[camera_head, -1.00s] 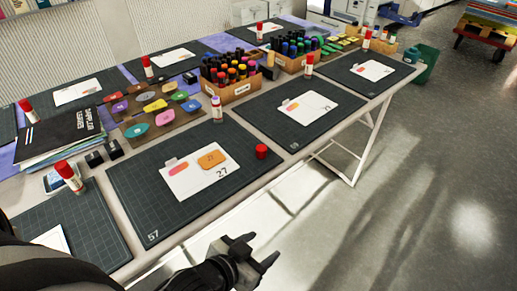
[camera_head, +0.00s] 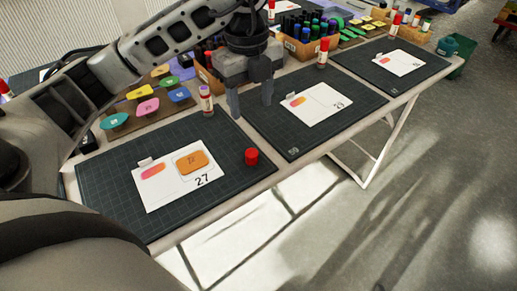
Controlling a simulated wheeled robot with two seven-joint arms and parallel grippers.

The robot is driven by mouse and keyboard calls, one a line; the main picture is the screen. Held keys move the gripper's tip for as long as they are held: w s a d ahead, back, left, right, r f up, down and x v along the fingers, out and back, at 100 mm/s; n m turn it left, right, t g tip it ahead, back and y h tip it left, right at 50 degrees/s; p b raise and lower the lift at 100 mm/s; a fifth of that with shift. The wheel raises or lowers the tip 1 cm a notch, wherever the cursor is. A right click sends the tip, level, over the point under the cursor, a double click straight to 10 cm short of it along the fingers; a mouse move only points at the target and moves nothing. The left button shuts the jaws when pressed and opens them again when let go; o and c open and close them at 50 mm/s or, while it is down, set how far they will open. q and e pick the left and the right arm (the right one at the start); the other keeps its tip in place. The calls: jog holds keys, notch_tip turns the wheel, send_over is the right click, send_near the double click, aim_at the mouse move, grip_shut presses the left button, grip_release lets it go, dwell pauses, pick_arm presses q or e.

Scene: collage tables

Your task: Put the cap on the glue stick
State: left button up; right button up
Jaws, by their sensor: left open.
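The red cap (camera_head: 251,157) rests on the dark cutting mat (camera_head: 110,180) near its right end, apart from the white card. An uncapped glue stick (camera_head: 206,102), white with a red band, stands upright at the back edge of that mat. My left gripper (camera_head: 250,108) is open and empty, fingers pointing down, to the right of this glue stick and beyond the cap. Its arm crosses the upper left of the view and hides part of the table. My right gripper is not in view.
A card marked 27 with an orange tile (camera_head: 192,161) lies on the near mat. Another mat (camera_head: 290,140) with a card lies to the right. Capped glue sticks (camera_head: 322,52) and marker boxes (camera_head: 305,47) stand behind. Colored tiles (camera_head: 147,107) sit at the left.

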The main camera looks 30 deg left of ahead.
pick_arm(q)
jog(key=shift+a+r, duration=0.3)
jog(key=shift+a, duration=0.15)
send_over(251, 151)
jog(key=f, duration=0.9)
jog(key=shift+s+a+f, duration=0.1)
jog(key=shift+s+f, duration=0.1)
jog(key=shift+f, duration=0.7)
jog(key=shift+f, duration=0.1)
notch_tip(251, 151, down, 5)
jog(key=shift+w+f, duration=0.1)
jog(key=shift+w, duration=0.05)
